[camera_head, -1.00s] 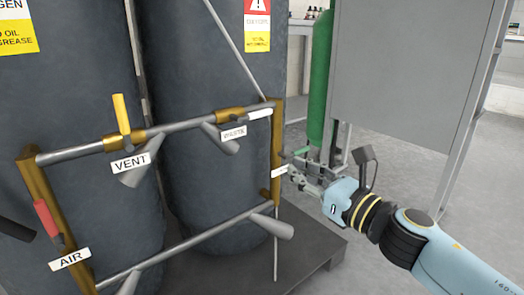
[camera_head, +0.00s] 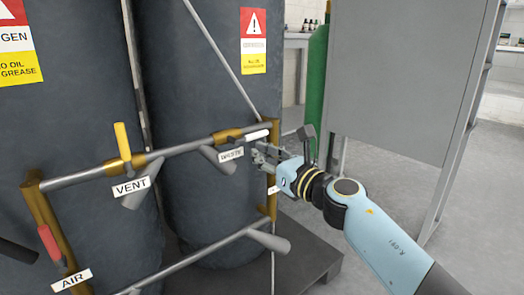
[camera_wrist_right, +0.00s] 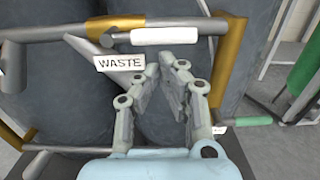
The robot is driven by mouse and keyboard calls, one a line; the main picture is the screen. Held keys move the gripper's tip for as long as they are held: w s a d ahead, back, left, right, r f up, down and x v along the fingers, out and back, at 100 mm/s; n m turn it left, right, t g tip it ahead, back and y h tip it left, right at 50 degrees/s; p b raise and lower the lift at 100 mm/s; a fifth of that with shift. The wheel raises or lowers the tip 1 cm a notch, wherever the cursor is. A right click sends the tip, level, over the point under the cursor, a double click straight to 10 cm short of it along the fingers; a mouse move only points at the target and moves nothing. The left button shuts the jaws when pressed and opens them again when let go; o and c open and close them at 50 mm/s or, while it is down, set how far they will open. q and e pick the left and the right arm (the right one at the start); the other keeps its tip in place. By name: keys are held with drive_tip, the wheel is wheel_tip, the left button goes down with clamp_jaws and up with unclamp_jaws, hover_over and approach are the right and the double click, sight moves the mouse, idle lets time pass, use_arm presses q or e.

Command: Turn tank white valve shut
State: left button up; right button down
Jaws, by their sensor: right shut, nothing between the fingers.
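The white valve handle (camera_head: 257,135) lies along the upper brass-and-grey pipe, near its right end, next to the WASTE label (camera_head: 231,154). In the right wrist view the white handle (camera_wrist_right: 165,36) lies level across the top, with the WASTE label (camera_wrist_right: 120,64) below it on the left. My right gripper (camera_head: 259,155) is just below the handle, in front of the right brass post. In its wrist view the right gripper (camera_wrist_right: 165,62) is shut and empty, its tips just under the handle; contact cannot be told. My left gripper is out of view.
A yellow handle (camera_head: 122,142) stands upright above the VENT label (camera_head: 131,187). A red handle (camera_head: 48,243) is at the lower left near the AIR label (camera_head: 70,281). Dark tanks (camera_head: 190,90) stand behind the pipes. A grey cabinet (camera_head: 400,80) and green cylinder (camera_head: 317,80) are at right.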

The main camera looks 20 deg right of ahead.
drive_tip(key=shift+w+d+r+n, duration=0.1)
drive_tip(key=shift+d+r+n, duration=0.15)
drive_tip(key=shift+n, duration=0.45)
idle(0.4)
